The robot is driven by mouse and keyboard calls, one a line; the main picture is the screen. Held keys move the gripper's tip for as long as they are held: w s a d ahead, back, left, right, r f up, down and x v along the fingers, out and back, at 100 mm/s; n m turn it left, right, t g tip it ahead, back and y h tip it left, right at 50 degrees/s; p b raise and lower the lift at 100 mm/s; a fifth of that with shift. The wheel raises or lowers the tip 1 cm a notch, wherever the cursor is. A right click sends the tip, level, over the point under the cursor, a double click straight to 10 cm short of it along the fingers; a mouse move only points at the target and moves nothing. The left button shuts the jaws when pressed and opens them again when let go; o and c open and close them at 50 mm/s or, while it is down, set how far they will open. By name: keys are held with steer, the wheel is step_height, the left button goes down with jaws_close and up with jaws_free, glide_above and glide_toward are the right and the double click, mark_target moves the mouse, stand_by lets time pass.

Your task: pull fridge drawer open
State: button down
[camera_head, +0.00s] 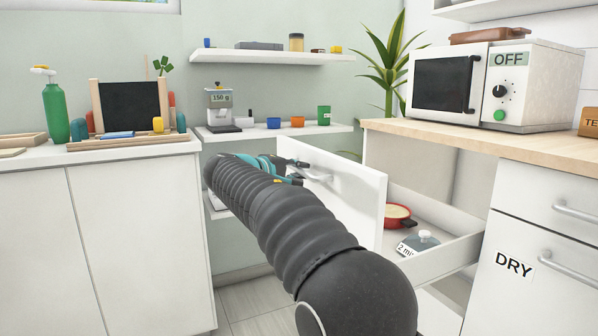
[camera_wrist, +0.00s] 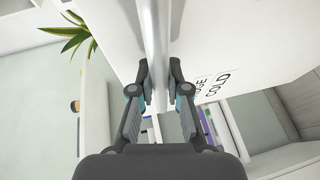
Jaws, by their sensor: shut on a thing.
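The drawer (camera_head: 455,257) stands open in the head view, its white front panel (camera_head: 350,200) out from the cabinet on the right. A red pan (camera_head: 397,215) with pale contents and a grey-blue lid (camera_head: 423,240) are inside it. The drawer's bar handle (camera_head: 318,175) is partly hidden by my gripper (camera_head: 287,172). In the wrist view the bar handle (camera_wrist: 153,30) passes between the fingers of my gripper (camera_wrist: 157,80), which is shut on it. A label reading COLD (camera_wrist: 219,83) is on the white front in that view.
A wooden counter (camera_head: 420,133) with a microwave (camera_head: 490,85) is above the drawer. A DRY front (camera_head: 513,263) is to the right. A white cabinet (camera_head: 130,240) stands on the left and shelves are on the back wall. Some floor (camera_head: 262,318) is clear between the cabinets.

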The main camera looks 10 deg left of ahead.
steer(key=c, duration=1.1)
jaws_free()
steer(key=shift+c, duration=0.2)
steer(key=v, duration=1.2)
